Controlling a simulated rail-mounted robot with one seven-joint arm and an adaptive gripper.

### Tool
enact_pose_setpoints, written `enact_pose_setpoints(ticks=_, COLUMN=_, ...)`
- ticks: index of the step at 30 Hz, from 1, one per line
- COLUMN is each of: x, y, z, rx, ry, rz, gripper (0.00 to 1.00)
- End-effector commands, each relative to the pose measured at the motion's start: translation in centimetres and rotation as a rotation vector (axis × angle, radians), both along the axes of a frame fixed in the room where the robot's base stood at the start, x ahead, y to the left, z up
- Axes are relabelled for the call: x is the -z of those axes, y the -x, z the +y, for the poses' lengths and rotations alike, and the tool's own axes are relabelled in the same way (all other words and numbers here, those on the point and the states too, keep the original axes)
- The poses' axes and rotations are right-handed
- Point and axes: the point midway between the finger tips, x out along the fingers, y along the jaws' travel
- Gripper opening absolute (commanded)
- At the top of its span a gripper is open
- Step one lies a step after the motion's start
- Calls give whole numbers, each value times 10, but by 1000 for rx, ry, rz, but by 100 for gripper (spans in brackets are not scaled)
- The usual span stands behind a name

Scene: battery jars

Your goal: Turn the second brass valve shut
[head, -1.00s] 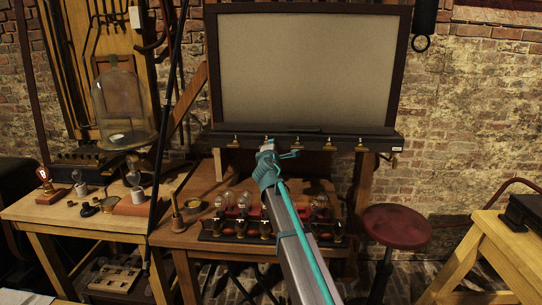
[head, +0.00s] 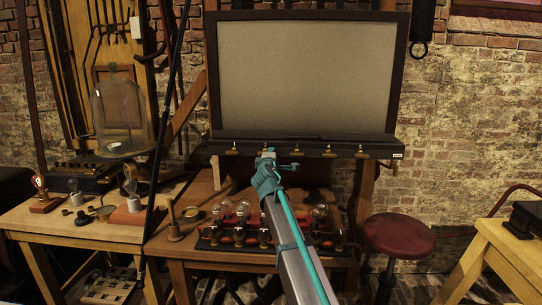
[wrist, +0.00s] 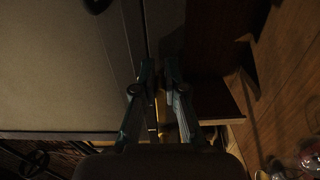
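Several small brass valves sit in a row along the dark rail (head: 222,134) under the large framed screen. A small brass-coloured part (wrist: 153,133) shows in that gap, dim and hard to make out. I cannot tell whether the fingers touch the valve.
Below the rail, a wooden table (head: 190,243) holds a row of glass jars (head: 242,212) on a dark base. A red stool (head: 398,235) stands to the right. A glass bell jar (head: 120,115) stands at left. The space before the rail's right half is clear.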

Motion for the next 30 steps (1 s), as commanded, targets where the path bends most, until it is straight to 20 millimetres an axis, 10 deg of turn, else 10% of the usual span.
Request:
enact_pose_setpoints(ticks=5, x=1, y=0, z=0, rx=0, ry=0, rz=1, gripper=36)
enact_pose_setpoints(ticks=17, x=0, y=4, z=0, rx=0, ry=0, rz=0, gripper=36)
enact_pose_setpoints(ticks=30, x=1, y=70, z=-2, rx=-1, ry=0, rz=0, gripper=36)
